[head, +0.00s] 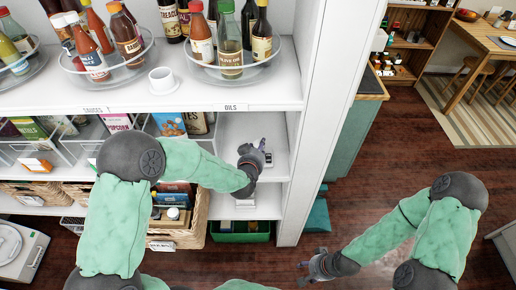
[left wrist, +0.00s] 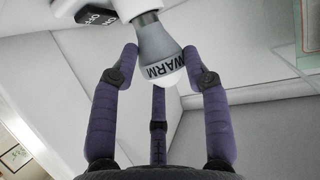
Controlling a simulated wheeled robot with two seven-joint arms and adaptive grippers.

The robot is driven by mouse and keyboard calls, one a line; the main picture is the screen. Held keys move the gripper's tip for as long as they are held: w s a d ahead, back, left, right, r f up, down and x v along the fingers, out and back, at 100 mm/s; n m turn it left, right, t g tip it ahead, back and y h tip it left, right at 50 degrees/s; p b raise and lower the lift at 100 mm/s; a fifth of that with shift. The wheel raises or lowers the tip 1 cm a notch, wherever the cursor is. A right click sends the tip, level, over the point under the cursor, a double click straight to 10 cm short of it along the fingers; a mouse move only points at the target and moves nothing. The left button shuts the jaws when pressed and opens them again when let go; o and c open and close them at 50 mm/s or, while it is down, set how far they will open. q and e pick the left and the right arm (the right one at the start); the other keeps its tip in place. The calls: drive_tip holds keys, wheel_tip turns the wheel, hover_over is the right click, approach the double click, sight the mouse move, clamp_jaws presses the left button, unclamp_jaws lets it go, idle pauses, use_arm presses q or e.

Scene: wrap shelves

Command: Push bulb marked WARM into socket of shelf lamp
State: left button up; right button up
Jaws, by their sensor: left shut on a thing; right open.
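The bulb marked WARM (left wrist: 158,55) shows in the left wrist view, grey with a white dome. My left gripper (left wrist: 162,66) is shut on it, with its purple fingers around the dome end. The bulb's metal base points up at the white lamp socket (left wrist: 128,7) and meets it at the picture's top edge; I cannot tell how deep it sits. In the head view my left gripper (head: 262,152) is inside the lower right shelf bay, and the bulb and lamp are mostly hidden there. My right gripper (head: 315,266) is open and empty over the floor.
A dark ON/OFF switch (left wrist: 97,15) is beside the socket. The OILS shelf (head: 225,95) is above my left forearm, and the white side panel (head: 320,110) is just right of the gripper. A wicker basket (head: 194,230) stands below. The wooden floor (head: 400,135) is open at right.

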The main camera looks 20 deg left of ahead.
use_arm(q)
drive_tip(key=shift+f, duration=0.3)
drive_tip(key=o, duration=1.1)
drive_tip(key=shift+c, duration=0.2)
drive_tip(key=v, duration=1.2)
